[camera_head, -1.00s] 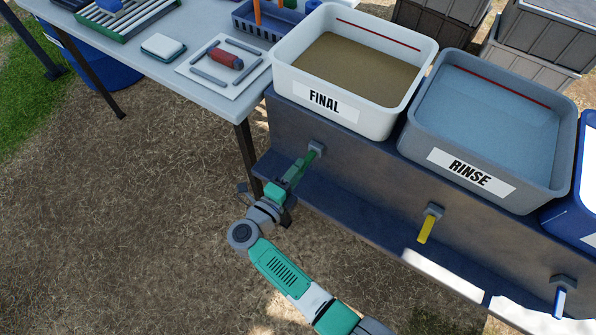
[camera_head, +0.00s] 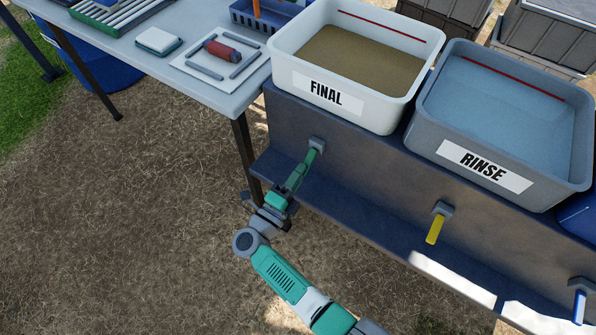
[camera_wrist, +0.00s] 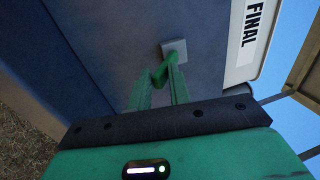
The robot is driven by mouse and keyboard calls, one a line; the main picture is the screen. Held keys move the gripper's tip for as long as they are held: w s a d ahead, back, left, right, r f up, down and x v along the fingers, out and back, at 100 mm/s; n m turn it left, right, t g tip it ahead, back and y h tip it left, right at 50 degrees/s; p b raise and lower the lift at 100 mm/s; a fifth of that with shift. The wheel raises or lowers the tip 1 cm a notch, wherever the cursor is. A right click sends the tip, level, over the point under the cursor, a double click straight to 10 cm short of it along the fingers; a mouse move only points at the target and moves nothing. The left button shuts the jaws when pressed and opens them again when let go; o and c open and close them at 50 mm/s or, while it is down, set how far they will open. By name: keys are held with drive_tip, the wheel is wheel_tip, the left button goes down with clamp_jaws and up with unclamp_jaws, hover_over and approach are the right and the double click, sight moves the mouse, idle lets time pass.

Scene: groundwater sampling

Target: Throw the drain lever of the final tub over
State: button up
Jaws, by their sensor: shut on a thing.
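The white tub labelled FINAL (camera_head: 345,108) stands on the dark bench and holds brownish contents. Its green drain lever (camera_wrist: 163,70) comes out of a grey square mount (camera_head: 316,143) on the bench front, below the tub. My gripper (camera_head: 305,165) reaches up to the lever from the lower left in the head view. In the wrist view its two green fingers (camera_wrist: 160,85) are shut on the lever, one on each side. The lever's outer end is partly hidden between the fingers, and its exact angle is hard to tell.
The grey RINSE tub (camera_head: 500,130) stands to the right, with a yellow lever (camera_head: 435,229) hanging below it. A blue lever (camera_head: 579,305) hangs further right. A table (camera_head: 215,85) with a leg close to my gripper is on the left. Dry ground in front is clear.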

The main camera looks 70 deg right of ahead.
drive_tip(key=shift+f, duration=0.1)
drive_tip(key=shift+o, duration=0.4)
drive_tip(key=shift+s+d+f+h, duration=0.25)
drive_tip(key=shift+d+f+h, duration=0.45)
drive_tip(key=shift+d+f, duration=0.3)
drive_tip(key=shift+s+f, duration=0.15)
drive_tip(key=shift+f, duration=0.25)
drive_tip(key=o, duration=0.6)
drive_tip(key=shift+d, duration=0.1)
drive_tip(key=shift+g+h, duration=0.3)
drive_tip(key=v, duration=0.8)
drive_tip(key=shift+r, duration=0.15)
